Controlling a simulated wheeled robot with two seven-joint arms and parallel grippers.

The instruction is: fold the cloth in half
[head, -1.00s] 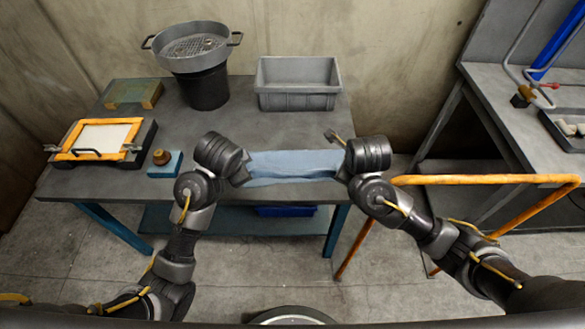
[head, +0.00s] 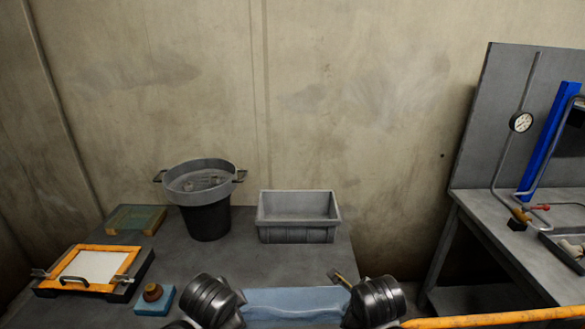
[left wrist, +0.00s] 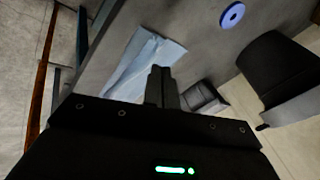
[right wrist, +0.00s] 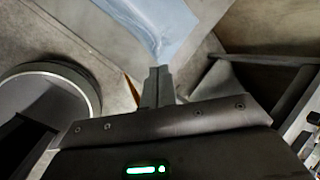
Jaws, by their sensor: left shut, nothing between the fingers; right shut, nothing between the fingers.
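The light blue cloth (head: 293,304) lies near the front of the grey worktable, between my two wrists, its lower part cut off by the head picture's edge. It also shows in the left wrist view (left wrist: 140,62), flat with creases, and in the right wrist view (right wrist: 165,14), with creases running toward a corner. My left gripper (left wrist: 160,72) is shut and empty, its tips by the cloth's end. My right gripper (right wrist: 160,70) is shut and empty, its tips just at the cloth's corner. Whether the tips touch the cloth is unclear. The head view hides both sets of fingers.
A grey bin (head: 298,234) and a sieve on a black bucket (head: 207,222) stand at the table's back. An orange frame (head: 124,262) and a blue block with a brown knob (head: 142,308) are left. An orange rail (head: 490,321) is right.

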